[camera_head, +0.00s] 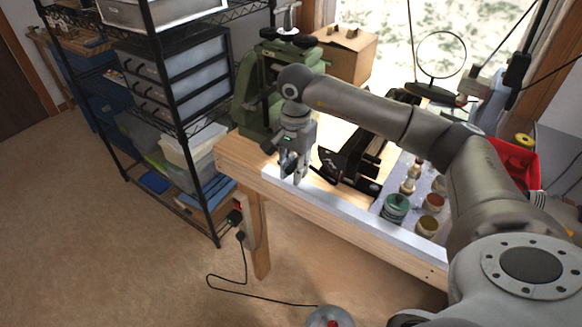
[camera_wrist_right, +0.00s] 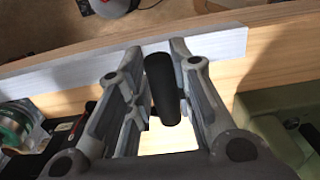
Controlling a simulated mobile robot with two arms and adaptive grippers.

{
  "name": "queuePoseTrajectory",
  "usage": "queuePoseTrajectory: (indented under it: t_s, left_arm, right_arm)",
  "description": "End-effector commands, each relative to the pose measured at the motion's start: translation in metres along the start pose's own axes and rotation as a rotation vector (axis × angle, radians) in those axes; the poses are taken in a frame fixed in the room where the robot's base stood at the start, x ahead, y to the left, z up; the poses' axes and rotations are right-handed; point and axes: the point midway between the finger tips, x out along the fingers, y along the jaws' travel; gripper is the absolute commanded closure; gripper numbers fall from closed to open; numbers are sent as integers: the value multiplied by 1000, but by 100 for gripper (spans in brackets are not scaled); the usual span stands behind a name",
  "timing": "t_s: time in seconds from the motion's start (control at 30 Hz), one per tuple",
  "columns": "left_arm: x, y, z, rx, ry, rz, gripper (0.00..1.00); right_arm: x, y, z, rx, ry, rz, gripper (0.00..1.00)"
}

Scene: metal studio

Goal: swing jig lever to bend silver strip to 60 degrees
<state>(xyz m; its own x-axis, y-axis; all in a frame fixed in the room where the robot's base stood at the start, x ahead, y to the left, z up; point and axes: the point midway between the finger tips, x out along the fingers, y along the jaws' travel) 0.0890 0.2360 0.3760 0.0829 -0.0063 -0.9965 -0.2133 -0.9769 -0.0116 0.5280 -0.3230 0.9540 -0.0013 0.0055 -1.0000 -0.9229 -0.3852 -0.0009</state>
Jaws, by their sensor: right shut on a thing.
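The bending jig (camera_head: 345,160) is a dark block-shaped tool on the wooden workbench, with a scale on its near side. My right gripper (camera_head: 291,174) points down at the bench's front edge, just left of the jig. In the right wrist view, its fingers (camera_wrist_right: 157,52) are closed around a black cylindrical grip (camera_wrist_right: 162,90), which appears to be the jig's lever handle. The rest of the lever is hidden by the gripper. I cannot make out the silver strip or its bend angle. My left gripper is not in view.
A pale metal-like edging (camera_head: 355,208) runs along the workbench front (camera_head: 400,258). A green machine (camera_head: 258,90) stands left of the gripper. Several jars (camera_head: 395,207) sit right of the jig, with a red bin (camera_head: 515,165) beyond. A black shelf rack (camera_head: 175,75) stands left; open floor lies in front.

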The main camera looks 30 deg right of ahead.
Motion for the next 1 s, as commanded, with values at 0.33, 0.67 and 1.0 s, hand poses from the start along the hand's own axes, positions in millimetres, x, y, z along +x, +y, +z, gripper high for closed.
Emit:
queuePoseTrajectory:
  t_s: [0.33,0.67,1.0]
  left_arm:
    - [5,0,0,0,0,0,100]
    - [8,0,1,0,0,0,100]
    - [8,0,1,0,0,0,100]
  right_arm:
    - [1,6,-5,10,8,18,99]
    - [2,7,-5,10,8,18,99]
    - [0,7,-5,9,7,19,99]
